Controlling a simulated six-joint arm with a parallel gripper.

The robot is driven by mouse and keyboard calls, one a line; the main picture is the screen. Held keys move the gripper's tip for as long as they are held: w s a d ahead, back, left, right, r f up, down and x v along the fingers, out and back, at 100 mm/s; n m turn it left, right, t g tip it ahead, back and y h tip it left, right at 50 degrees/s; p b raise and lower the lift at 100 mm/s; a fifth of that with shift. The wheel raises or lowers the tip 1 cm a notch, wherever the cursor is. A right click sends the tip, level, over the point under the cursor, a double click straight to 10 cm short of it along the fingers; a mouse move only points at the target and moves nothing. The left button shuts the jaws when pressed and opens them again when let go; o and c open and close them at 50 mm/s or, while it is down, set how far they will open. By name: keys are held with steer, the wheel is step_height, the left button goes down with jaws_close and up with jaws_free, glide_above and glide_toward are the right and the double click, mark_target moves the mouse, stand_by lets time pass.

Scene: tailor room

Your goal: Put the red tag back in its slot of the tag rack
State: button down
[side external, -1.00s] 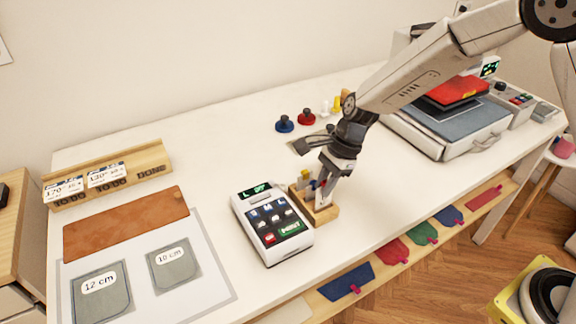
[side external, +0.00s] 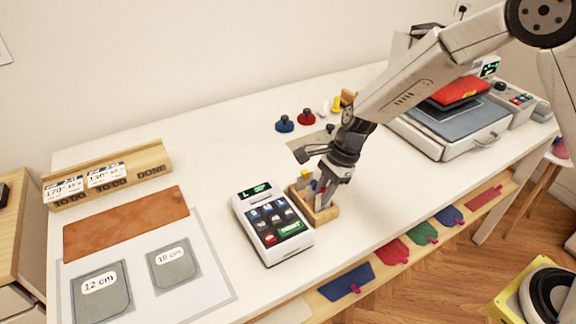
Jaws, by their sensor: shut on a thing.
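The tag rack (side external: 329,214) is a small wooden block near the front middle of the table, just right of the white keypad device. Yellow and blue tags stand in its left part. My gripper (side external: 324,194) points down at the right part of the rack, its fingertips close above or at the slots. It is shut on the red tag (side external: 321,193), of which only a small bit of red shows between the fingers. The fingers hide the rest of it. I cannot tell whether its lower edge is inside a slot.
The keypad device (side external: 272,226) stands close to the left of the rack. Blue (side external: 285,124) and red (side external: 307,117) knobbed pieces stand behind. A press with a red top (side external: 462,92) is at right. The table is clear between rack and press.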

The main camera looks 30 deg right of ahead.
steer(key=shift+f, duration=0.35)
stand_by(0.3)
steer(key=c, duration=0.5)
jaws_free()
steer(key=v, duration=0.7)
steer(key=shift+r, duration=0.4)
steer(key=shift+s+d, duration=0.1)
steer(key=shift+d, duration=0.15)
steer(key=s+d+n+t+h, duration=0.1)
steer(key=s+d+n+h, duration=0.1)
steer(key=s+d+n, duration=0.3)
steer(key=s+d+n+t+h, duration=0.1)
steer(key=s+d+n, duration=0.4)
steer(key=s+n, duration=0.5)
steer(key=n+h, duration=0.1)
steer(key=n, duration=0.2)
steer(key=shift+d+f+t+h, duration=0.15)
steer(key=shift+d+t+h, duration=0.15)
steer(key=shift+d, duration=0.1)
